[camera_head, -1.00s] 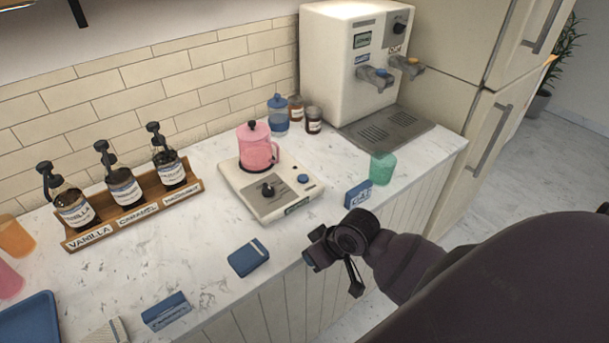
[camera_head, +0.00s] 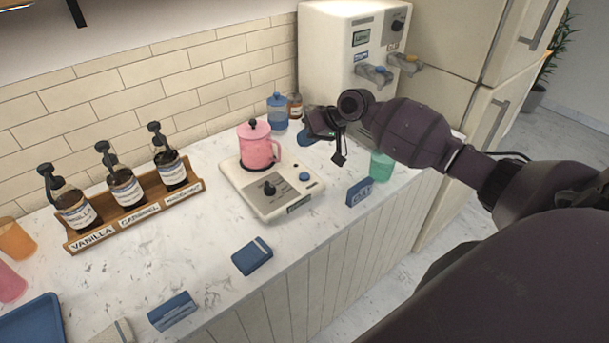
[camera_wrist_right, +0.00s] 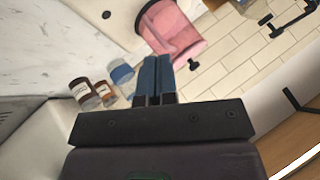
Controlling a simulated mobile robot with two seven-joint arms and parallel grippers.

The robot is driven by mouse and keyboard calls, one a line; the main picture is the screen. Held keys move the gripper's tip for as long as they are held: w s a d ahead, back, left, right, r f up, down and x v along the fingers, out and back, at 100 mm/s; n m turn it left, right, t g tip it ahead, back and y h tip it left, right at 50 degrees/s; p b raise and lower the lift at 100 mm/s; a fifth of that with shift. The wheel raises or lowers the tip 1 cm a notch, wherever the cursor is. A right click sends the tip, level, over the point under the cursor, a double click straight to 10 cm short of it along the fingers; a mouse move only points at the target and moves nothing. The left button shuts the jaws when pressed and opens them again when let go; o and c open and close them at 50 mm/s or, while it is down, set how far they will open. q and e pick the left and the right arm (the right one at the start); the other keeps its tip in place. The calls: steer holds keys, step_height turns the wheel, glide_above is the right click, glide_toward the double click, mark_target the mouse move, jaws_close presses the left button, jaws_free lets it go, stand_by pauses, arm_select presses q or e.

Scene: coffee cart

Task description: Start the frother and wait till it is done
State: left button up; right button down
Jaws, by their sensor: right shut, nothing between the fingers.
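My right gripper (camera_head: 306,134) is above the counter, to the right of the pitcher and above and behind the blue button, apart from both. In the right wrist view its blue fingers (camera_wrist_right: 154,75) are together and empty. My left gripper is in no view.
A blue-lidded jar (camera_head: 277,112) and brown jars (camera_head: 295,106) stand behind the frother. A green cup (camera_head: 381,165) and a small blue box (camera_head: 359,191) are to its right. The dispenser (camera_head: 345,60) is behind my right arm. A syrup rack (camera_head: 135,207) is at left.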

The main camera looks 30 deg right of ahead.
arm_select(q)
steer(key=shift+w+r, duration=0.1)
arm_select(e)
steer(key=shift+w+d+r, duration=0.1)
steer(key=shift+w+r, duration=0.05)
steer(key=shift+r, duration=0.05)
steer(key=shift+f, duration=0.1)
steer(key=b, duration=0.1)
glide_above(306, 174)
step_height(306, 174, down, 4)
steer(key=shift+f, duration=0.2)
steer(key=shift+f+b, duration=0.8)
steer(key=shift+b, duration=0.25)
steer(key=shift+f+b, duration=0.65)
steer(key=shift+f, duration=0.65)
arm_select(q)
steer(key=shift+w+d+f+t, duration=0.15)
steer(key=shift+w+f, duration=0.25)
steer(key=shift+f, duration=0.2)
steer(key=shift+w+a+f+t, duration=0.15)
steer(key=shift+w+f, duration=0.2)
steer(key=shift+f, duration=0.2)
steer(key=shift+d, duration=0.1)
